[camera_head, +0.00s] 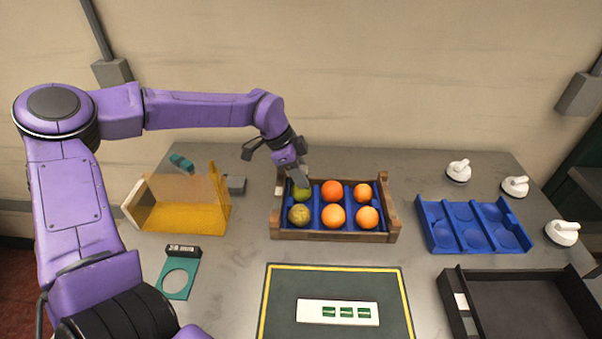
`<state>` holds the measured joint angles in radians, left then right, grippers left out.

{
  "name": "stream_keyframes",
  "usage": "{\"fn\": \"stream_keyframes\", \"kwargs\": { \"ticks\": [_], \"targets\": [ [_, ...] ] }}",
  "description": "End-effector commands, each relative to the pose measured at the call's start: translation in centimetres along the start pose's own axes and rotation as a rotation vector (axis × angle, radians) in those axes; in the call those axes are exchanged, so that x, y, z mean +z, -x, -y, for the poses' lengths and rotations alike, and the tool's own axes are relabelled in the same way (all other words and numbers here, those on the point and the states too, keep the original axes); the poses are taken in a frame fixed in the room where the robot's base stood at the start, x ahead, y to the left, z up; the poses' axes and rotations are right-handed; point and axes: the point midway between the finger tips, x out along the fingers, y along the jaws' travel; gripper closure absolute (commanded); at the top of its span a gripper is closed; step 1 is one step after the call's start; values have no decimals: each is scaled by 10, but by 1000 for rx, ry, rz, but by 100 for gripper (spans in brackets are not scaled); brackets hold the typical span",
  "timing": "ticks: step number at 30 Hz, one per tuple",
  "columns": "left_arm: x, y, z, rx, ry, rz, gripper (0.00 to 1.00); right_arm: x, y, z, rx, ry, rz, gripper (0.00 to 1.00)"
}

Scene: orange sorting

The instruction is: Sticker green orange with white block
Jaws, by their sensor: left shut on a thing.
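A green orange (301,195) sits in the back left compartment of the wooden crate (335,236). My left gripper (301,182) reaches down over it and is shut on its top; the fingertips are small and partly hidden. Three white block-like tools with knobs stand at the back right: one at the left (458,170), one in the middle (515,186) and one nearer the front (563,232). A white strip with green stickers (312,312) lies on the dark green mat (283,289). My right gripper is not in view.
The crate also holds a mottled yellow-green orange (299,215) and several orange ones. A blue compartment tray (430,215) is empty. A dark tray (455,285) stands front right. A yellow bin (190,220) and a teal ring holder (181,270) are at left.

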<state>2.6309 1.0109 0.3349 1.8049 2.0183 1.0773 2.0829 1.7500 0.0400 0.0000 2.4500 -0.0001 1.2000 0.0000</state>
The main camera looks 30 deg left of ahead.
Motion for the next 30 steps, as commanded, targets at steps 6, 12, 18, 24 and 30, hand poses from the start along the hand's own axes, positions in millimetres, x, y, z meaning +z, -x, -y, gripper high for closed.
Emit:
{"fn": "stream_keyframes", "kwargs": {
  "ticks": [6,12,18,24,30],
  "targets": [
    [-2,6,-1,3,1,2,100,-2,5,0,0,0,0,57],
    [-11,25,0,1,0,0,100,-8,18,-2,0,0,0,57],
    [-19,42,0,1,0,0,100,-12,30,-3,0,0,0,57],
    [-26,60,0,1,0,1,100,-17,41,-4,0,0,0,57],
    [-28,64,0,1,0,1,100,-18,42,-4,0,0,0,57]
  ]
}}
